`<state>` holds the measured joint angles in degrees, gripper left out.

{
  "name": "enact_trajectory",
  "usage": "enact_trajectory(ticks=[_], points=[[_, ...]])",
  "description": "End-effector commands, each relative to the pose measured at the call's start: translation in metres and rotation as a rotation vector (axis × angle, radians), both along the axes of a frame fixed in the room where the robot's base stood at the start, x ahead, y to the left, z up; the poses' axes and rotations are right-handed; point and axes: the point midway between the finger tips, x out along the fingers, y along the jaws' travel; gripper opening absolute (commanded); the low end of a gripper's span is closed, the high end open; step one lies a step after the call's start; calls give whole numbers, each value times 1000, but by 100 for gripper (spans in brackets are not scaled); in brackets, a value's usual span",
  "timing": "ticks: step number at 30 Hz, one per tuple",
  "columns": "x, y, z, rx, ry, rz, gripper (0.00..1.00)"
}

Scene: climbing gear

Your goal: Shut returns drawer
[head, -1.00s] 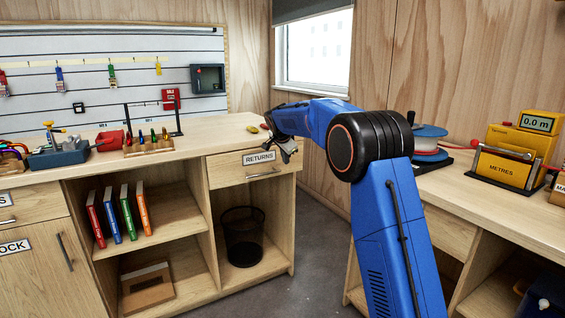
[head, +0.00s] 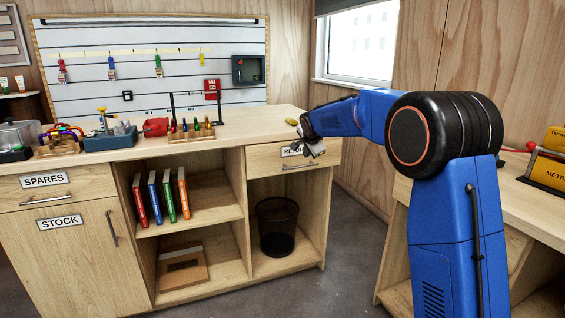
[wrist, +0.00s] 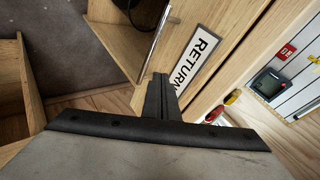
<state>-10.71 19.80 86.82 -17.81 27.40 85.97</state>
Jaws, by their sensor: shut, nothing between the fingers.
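The returns drawer (head: 265,160) is the light wood drawer at the top right of the long workbench. It has a white RETURNS label and a bar handle (head: 300,166). Its front looks about flush with the cabinet; I cannot make out a small gap. My gripper (head: 314,151) is shut and empty, in front of the drawer's right part, and hides the end of the label. In the wrist view the closed fingertips (wrist: 160,82) are beside the RETURNS label (wrist: 193,62), close to the drawer front. I cannot tell whether they touch it.
A black mesh bin (head: 277,228) stands in the open bay below the drawer. Several books (head: 162,197) stand on the shelf to the left. A second bench (head: 545,190) is on the right, with grey floor (head: 350,262) between.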

Motion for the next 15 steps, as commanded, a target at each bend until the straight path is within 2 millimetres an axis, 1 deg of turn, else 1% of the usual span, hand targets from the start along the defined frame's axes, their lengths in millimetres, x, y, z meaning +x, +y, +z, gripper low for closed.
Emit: enact_trajectory(ticks=[1, 6, 11, 15], points=[[-3, 10, -9, 32, -31, 17, 0], [-13, 41, -30, 150, -161, 66, 0], [-32, 62, -43, 265, -286, 97, 0], [-56, 75, -50, 365, -394, 113, 0]])
